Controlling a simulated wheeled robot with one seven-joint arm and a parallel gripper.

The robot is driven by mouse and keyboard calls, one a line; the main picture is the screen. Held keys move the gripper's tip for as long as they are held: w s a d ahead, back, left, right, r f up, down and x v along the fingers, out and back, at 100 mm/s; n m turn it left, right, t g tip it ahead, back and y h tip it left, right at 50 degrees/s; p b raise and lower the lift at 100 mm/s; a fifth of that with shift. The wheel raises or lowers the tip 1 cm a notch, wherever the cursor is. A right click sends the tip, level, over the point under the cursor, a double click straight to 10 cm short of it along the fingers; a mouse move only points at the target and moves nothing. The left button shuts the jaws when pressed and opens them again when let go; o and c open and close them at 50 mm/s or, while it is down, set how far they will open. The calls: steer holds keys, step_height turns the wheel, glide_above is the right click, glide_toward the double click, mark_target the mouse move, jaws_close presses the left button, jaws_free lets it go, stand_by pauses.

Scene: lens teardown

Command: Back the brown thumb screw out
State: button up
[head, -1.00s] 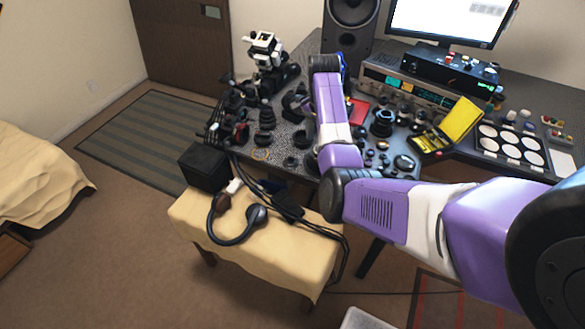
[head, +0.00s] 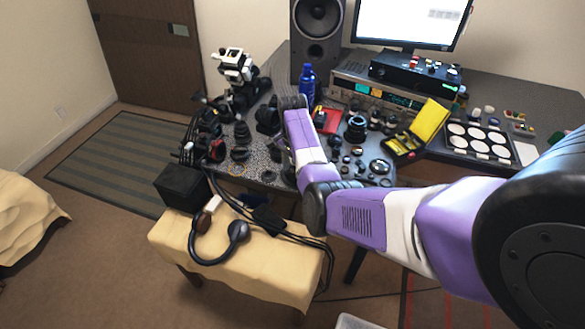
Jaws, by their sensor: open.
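My arm reaches in from the right over the front of the cluttered desk (head: 420,175). My gripper (head: 282,160) hangs at the desk's front edge, mostly hidden behind my own purple forearm. It is open, and nothing shows held in it. Its fingertips are too small and covered to make out clearly. I cannot pick out the brown thumb screw; it is too small or hidden among the dark lens parts. An upright dark lens (head: 355,128) stands right of my forearm. Another stack of dark lens parts (head: 241,140) stands left of it.
A blue bottle (head: 307,85) stands just behind my wrist, near the speaker (head: 317,38). A yellow case (head: 428,122) lies open to the right. A stool with a cream cloth (head: 255,265) and cables stands before the desk.

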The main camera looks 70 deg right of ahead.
mark_target(293, 171)
steer(key=shift+c, duration=0.4)
jaws_close()
steer(key=shift+n, duration=0.8)
steer(key=shift+o, duration=0.4)
jaws_free()
steer(key=shift+r, duration=3.95)
